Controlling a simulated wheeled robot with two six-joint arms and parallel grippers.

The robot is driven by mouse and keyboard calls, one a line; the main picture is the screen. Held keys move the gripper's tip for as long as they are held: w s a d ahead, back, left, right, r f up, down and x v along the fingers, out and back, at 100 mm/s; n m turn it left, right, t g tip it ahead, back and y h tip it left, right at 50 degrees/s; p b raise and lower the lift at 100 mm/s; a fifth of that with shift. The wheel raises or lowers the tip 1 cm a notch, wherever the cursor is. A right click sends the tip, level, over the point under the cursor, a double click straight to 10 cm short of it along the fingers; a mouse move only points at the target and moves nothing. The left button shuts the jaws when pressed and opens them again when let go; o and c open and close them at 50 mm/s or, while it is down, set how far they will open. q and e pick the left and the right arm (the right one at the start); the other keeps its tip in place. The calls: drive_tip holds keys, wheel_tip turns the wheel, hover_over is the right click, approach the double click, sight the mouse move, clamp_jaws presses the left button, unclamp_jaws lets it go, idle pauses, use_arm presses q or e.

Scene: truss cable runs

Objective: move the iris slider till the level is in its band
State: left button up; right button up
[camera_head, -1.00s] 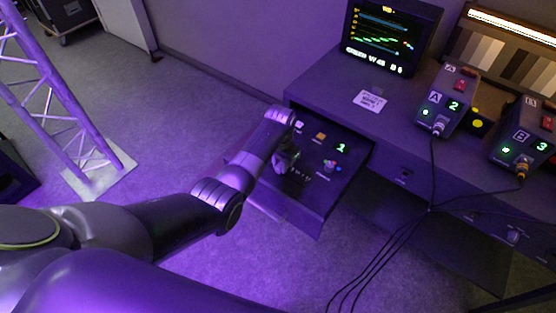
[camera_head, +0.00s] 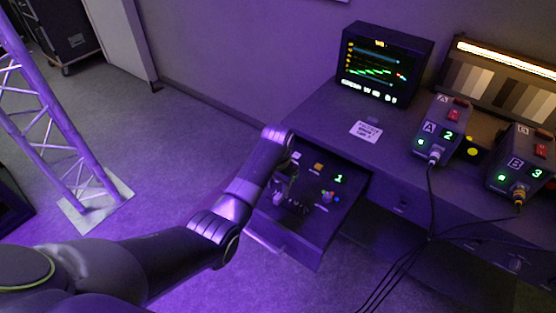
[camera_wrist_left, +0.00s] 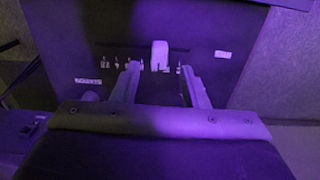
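The iris slider, which I take to be a pale upright knob (camera_wrist_left: 160,55), stands in a slot with tick marks on the dark panel in the left wrist view. My left gripper (camera_wrist_left: 162,82) has its two fingers apart, one on each side of the knob's line; a gap shows on both sides. In the head view the left gripper (camera_head: 284,190) is over the pulled-out drawer panel (camera_head: 310,225) and hides the knob. The monitor (camera_head: 385,62) shows a green trace between blue lines, with a red mark at its right; its text is too small to read. My right gripper is not in view.
The panel carries a green "1" display (camera_head: 338,179), an orange button (camera_head: 318,167) and small coloured knobs (camera_head: 328,196). Box A (camera_head: 437,127) and box B (camera_head: 520,155) stand on the desk with cables hanging in front. A truss (camera_head: 55,120) stands at left. Floor between is clear.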

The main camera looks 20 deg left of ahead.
sight(278, 195)
use_arm(q)
wheel_tip(278, 195, up, 12)
drive_tip(key=p, duration=0.1)
drive_tip(key=shift+r+p, duration=0.25)
drive_tip(key=shift+p, duration=0.05)
idle(0.3)
